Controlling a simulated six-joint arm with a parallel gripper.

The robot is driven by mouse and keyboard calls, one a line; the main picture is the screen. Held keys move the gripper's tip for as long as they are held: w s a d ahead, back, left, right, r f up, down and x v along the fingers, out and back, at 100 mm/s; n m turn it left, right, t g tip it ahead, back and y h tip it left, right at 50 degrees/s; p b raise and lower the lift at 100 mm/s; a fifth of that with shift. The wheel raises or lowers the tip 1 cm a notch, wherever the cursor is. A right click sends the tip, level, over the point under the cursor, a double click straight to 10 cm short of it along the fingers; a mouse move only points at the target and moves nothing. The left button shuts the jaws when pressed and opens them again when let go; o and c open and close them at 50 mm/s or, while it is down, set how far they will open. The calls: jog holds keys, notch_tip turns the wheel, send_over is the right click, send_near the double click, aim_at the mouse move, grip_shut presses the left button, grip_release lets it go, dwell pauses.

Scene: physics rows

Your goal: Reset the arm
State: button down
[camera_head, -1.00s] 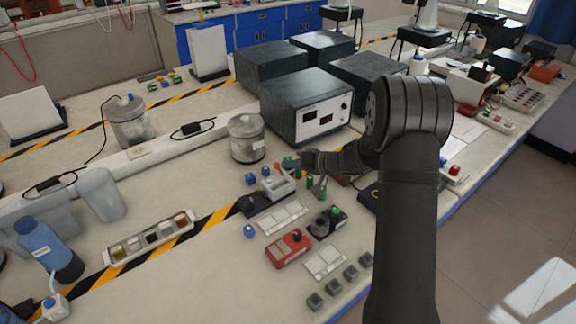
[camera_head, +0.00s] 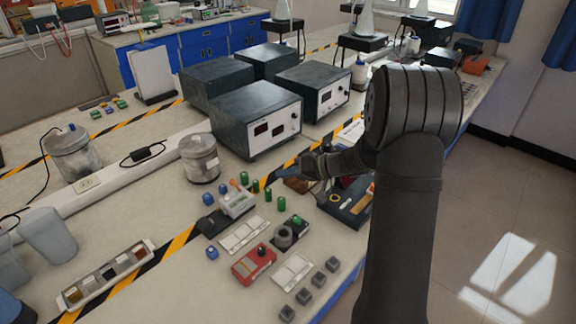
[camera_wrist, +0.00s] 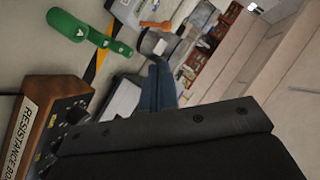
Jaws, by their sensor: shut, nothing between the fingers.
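My arm rises at the right in the head view, and its upper link bends over toward the bench. My gripper (camera_head: 308,170) is at the arm's far end, above the bench near the green pieces. Its fingers are small and dark there, shut with nothing held. In the wrist view a large dark part of my own arm fills the bottom. A wooden resistance box (camera_wrist: 50,122) with black knobs is close at the left, and a green object (camera_wrist: 85,32) lies beyond it.
Power supply boxes (camera_head: 255,118) stand behind my gripper. A lidded metal can (camera_head: 199,160) is to its left.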

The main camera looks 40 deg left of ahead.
dwell(0.4)
jog(key=x, duration=1.3)
jog(key=shift+s+a+f, duration=0.1)
jog(key=shift+s+a, duration=0.05)
jog(key=shift+a, duration=0.1)
jog(key=shift+s+r, duration=0.2)
jog(key=shift+s, duration=0.35)
